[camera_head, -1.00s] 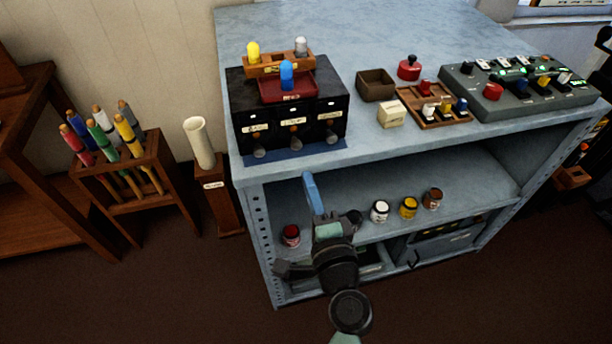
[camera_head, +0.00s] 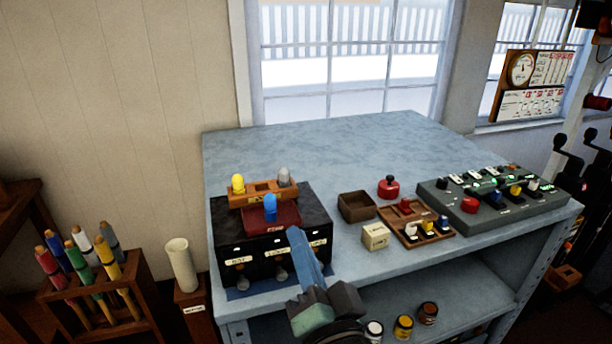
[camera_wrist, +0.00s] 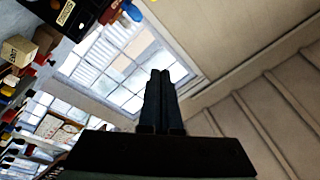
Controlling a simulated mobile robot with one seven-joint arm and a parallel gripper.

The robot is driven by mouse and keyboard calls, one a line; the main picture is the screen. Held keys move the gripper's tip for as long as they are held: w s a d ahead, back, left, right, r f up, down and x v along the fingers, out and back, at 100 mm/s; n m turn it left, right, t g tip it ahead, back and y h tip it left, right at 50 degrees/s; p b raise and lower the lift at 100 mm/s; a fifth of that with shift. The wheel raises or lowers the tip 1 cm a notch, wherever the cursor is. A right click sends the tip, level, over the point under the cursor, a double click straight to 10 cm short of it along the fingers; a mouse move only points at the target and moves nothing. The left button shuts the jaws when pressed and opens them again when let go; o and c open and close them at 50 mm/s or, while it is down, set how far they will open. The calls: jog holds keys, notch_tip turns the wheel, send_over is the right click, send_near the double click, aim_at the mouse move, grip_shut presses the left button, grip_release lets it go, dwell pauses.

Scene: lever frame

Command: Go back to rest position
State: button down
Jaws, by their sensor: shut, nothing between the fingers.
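My gripper (camera_head: 300,245) is raised in front of the black drawer box in the head view, with its blue fingers pointing up. In the wrist view my gripper (camera_wrist: 160,75) shows its two dark fingers pressed together, with nothing between them. The fingers cover part of the right side of the black drawer box (camera_head: 226,240). A blue bulb (camera_head: 270,206) sits on a dark red block on that box. A yellow bulb (camera_head: 238,183) and a grey bulb (camera_head: 284,174) stand in a wooden holder behind it.
The blue-grey bench (camera_head: 330,145) carries a brown open box (camera_head: 356,206), a cream box (camera_head: 375,236), a wooden tray (camera_head: 436,238) and a control panel (camera_head: 480,210). Several jars stand on the shelf below. A rack of coloured rolls (camera_head: 135,290) is at left. The bench's back is clear.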

notch_tip(320, 180, up, 22)
jog(key=s+n+t+h+p, duration=0.1)
jog(key=s+n+t+p, duration=0.15)
jog(key=n+t, duration=0.2)
jog(key=s+r+n+t+h, duration=0.1)
jog(key=s+r+t+h, duration=0.1)
jog(key=s+r, duration=0.2)
jog(key=s+r+t+h, duration=0.2)
jog(key=s+r, duration=0.3)
jog(key=r, duration=0.5)
jog(key=shift+d+r+n+h+p, duration=0.25)
jog(key=shift+d+n+h+p, duration=0.05)
jog(key=shift+d+n+h, duration=0.1)
